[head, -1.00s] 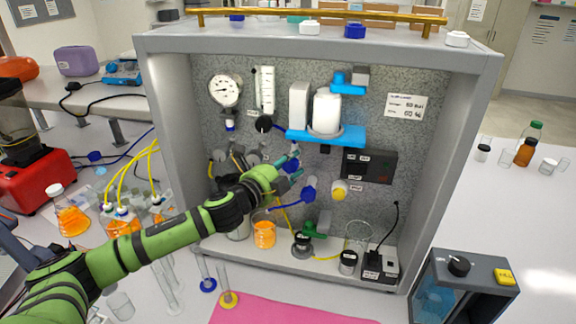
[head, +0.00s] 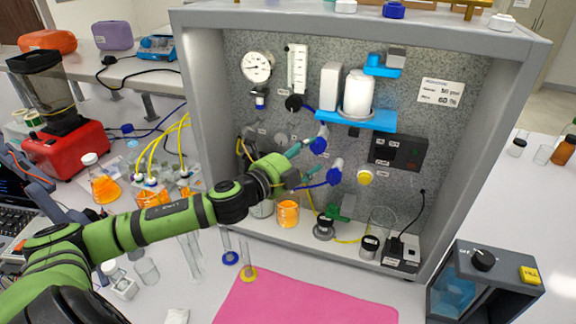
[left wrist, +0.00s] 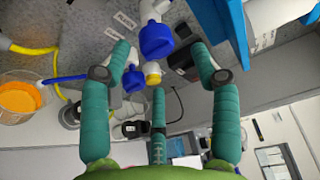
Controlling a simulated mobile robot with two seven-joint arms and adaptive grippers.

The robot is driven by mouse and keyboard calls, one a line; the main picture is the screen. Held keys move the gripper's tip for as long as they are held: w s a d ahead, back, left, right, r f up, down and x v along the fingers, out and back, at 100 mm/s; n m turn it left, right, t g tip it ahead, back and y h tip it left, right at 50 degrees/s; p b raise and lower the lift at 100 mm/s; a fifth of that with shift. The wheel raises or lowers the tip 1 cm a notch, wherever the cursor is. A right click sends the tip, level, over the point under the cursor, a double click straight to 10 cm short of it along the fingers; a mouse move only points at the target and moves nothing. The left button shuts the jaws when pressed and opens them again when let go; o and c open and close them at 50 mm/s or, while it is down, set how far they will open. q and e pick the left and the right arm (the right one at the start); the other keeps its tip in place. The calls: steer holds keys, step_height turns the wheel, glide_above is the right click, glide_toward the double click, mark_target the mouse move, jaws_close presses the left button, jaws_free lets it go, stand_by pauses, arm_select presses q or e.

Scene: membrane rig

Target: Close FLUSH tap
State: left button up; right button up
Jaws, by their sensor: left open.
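Two blue taps stand on the speckled panel: an upper one (head: 318,145) and a lower one (head: 334,176). In the left wrist view the upper tap (left wrist: 156,40) is nearer and lies ahead of the fingers; the lower tap (left wrist: 133,79) is beside the left finger. In the wrist view the left gripper (left wrist: 165,75) is spread open, with nothing clearly held. My right gripper is not in view.
A blue shelf (head: 357,119) with a white container juts out above the taps. A yellow knob (head: 366,177) is to their right. A beaker of orange liquid (head: 288,213) stands below on the cabinet floor. The pink mat (head: 310,301) in front is clear.

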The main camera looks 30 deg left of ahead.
arm_select(q)
steer(key=s, duration=0.6)
steer(key=shift+a+r, duration=0.25)
steer(key=shift+a, duration=0.1)
steer(key=shift+s, duration=0.1)
stand_by(0.4)
